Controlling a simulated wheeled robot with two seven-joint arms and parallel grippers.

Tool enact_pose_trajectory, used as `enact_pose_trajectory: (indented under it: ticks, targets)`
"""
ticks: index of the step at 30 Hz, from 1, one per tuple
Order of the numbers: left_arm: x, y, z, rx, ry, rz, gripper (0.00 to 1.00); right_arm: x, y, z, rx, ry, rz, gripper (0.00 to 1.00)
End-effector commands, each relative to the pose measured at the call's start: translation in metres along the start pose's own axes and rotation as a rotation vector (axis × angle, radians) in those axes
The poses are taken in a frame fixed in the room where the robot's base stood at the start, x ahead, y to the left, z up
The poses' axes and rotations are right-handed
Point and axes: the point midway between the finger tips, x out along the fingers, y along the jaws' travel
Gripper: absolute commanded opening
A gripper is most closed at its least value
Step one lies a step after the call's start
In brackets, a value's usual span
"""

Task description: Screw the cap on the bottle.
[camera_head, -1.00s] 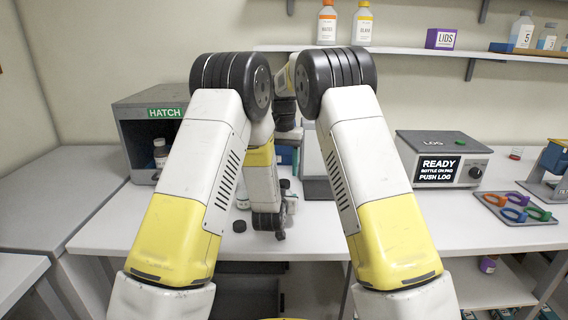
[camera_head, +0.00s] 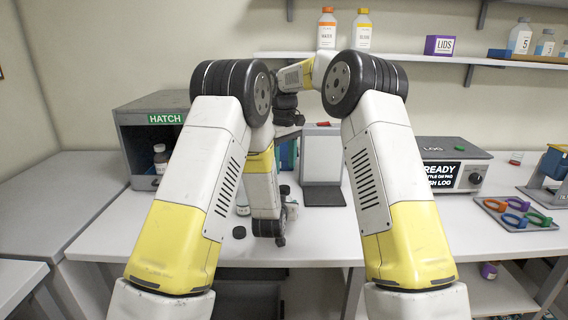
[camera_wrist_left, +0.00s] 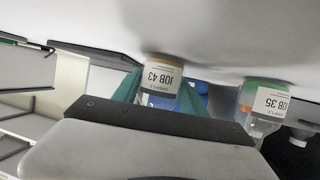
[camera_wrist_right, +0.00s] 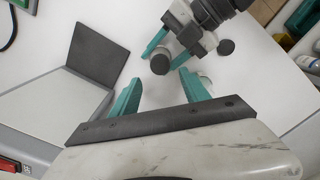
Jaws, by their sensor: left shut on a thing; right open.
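My left gripper (camera_wrist_left: 158,88) is shut on a sample bottle (camera_wrist_left: 160,78) labelled JOB 43. The label appears upside down in the left wrist view. The right wrist view shows the left gripper (camera_wrist_right: 172,52) with a dark round top (camera_wrist_right: 160,63) at its fingers; I cannot tell how this top is seated. My right gripper (camera_wrist_right: 160,88) is open and empty, its teal fingers apart, above and facing that top. A loose dark cap (camera_head: 239,232) lies on the bench; a dark disc (camera_wrist_right: 226,46) also shows in the right wrist view. My arms hide much of the bottle in the head view.
A second bottle (camera_wrist_left: 263,105) labelled JOB 35 stands beside the held one. A tilted panel (camera_head: 322,160) stands behind. A HATCH box (camera_head: 137,140) is left; a LOG device (camera_head: 455,155) and a tray of coloured rings (camera_head: 515,225) are right. The left bench is clear.

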Motion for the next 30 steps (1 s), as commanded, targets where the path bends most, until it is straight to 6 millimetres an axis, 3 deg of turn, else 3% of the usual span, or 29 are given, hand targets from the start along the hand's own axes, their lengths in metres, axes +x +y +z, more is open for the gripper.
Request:
enact_pose_trajectory:
  ticks: [18, 29, 30]
  targets:
    - [0.0, 0.0, -0.001, 0.0, 0.001, 0.0, 0.0, 0.075, 0.0, 0.0, 0.001, -0.001, -0.001, 0.54]
    - [0.0, 0.0, -0.001, 0.0, 0.001, 0.0, 0.0, 0.08, 0.0, 0.0, 0.002, -0.001, 0.0, 0.54]
    - [0.0, 0.0, -0.001, 0.0, 0.001, 0.0, 0.0, 0.08, 0.0, 0.0, 0.002, -0.001, 0.0, 0.5]
